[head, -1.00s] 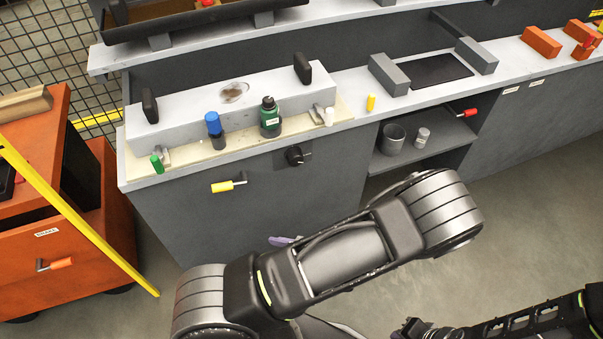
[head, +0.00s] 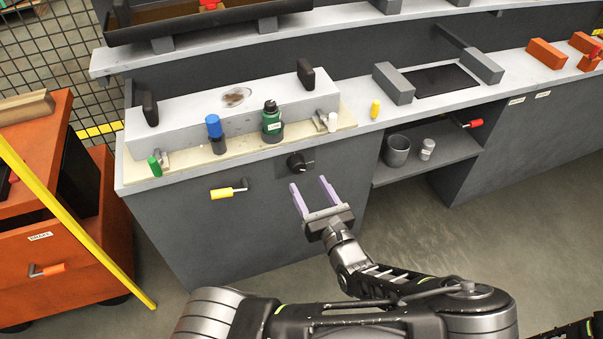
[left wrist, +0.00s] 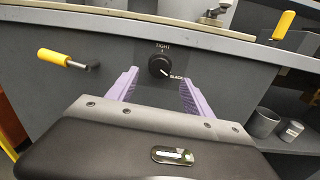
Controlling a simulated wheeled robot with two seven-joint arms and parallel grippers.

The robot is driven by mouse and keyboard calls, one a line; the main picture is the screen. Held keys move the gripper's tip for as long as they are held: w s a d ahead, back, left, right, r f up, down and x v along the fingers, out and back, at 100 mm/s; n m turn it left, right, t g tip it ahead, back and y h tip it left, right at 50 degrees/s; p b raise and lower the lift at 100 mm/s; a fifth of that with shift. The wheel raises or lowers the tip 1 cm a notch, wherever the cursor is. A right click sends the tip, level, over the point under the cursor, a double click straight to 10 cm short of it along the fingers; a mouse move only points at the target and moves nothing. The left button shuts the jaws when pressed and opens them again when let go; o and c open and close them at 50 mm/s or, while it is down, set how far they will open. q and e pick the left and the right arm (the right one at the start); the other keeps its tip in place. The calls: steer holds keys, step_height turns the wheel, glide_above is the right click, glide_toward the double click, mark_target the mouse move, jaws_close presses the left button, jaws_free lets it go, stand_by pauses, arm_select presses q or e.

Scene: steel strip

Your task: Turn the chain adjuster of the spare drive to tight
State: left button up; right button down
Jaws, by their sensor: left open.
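The chain adjuster is a black round knob (head: 298,163) on the grey front panel of the bench. In the left wrist view the knob (left wrist: 159,66) has TIGHT marked above it and SLACK at its lower right. Its white pointer line is toward SLACK. My left gripper (head: 308,182) is open and empty, its two purple fingers pointing at the panel just below the knob in the head view. In the left wrist view the knob shows between the fingertips (left wrist: 158,77), and I see no contact. My right gripper is not in view.
A yellow-handled lever (head: 229,190) sticks out of the panel left of the knob. The bench top above holds a green bottle (head: 272,122) and a blue-capped bottle (head: 215,134). An open shelf (head: 432,160) with a grey cup (head: 397,150) lies to the right.

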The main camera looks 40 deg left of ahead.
mark_target(300, 170)
arm_select(q)
steer(key=x, duration=0.5)
steer(key=shift+w+a+b, duration=0.2)
steer(key=shift+a+b, duration=0.1)
steer(key=shift+b, duration=0.1)
steer(key=shift+c, duration=0.4)
jaws_close()
